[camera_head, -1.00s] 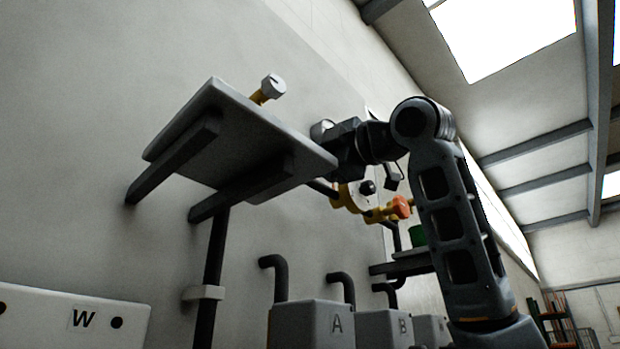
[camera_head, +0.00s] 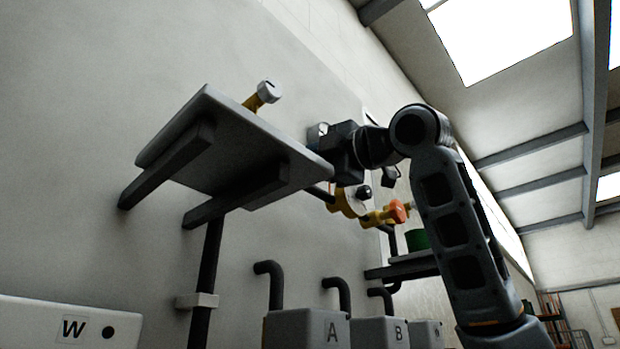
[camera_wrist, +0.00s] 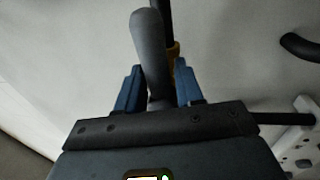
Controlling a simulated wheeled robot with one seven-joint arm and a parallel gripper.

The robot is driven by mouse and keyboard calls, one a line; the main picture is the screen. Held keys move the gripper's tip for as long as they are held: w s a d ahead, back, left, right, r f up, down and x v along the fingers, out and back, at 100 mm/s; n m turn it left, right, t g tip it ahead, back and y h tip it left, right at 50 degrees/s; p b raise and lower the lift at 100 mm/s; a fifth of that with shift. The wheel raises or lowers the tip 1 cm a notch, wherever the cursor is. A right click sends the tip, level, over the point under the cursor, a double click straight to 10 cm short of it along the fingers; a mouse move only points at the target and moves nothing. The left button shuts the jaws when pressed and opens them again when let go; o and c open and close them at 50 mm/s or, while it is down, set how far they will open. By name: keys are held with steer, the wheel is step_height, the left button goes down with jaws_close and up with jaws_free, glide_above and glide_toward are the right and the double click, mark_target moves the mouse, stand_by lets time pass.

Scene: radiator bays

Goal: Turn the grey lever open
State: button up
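The grey lever (camera_wrist: 150,45) is a rounded handle in the wrist view. It stands between the two blue fingers of my gripper (camera_wrist: 158,88), rising past their tips and tilted slightly left. A sliver of a yellow part (camera_wrist: 174,52) shows behind it on the right. Whether both fingers press on the lever cannot be seen. In the head view my gripper is at the right end of a grey shelf, its fingers mostly hidden. A small pale round part (camera_head: 318,133) shows at its upper left; I cannot tell whether it belongs to the lever.
The bracketed shelf (camera_head: 215,150) is close left of my gripper, with a white-capped yellow valve (camera_head: 262,95) above it. A yellow fitting with an orange knob (camera_head: 397,211) lies below my arm. Boxes marked A (camera_head: 305,330) and B (camera_head: 380,333) stand lower.

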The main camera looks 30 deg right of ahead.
steer(key=shift+o, duration=0.8)
steer(key=b+v, duration=0.2)
steer(key=v, duration=0.5)
steer(key=shift+s, duration=0.4)
steer(key=shift+d+f, duration=0.1)
steer(key=shift+d, duration=0.1)
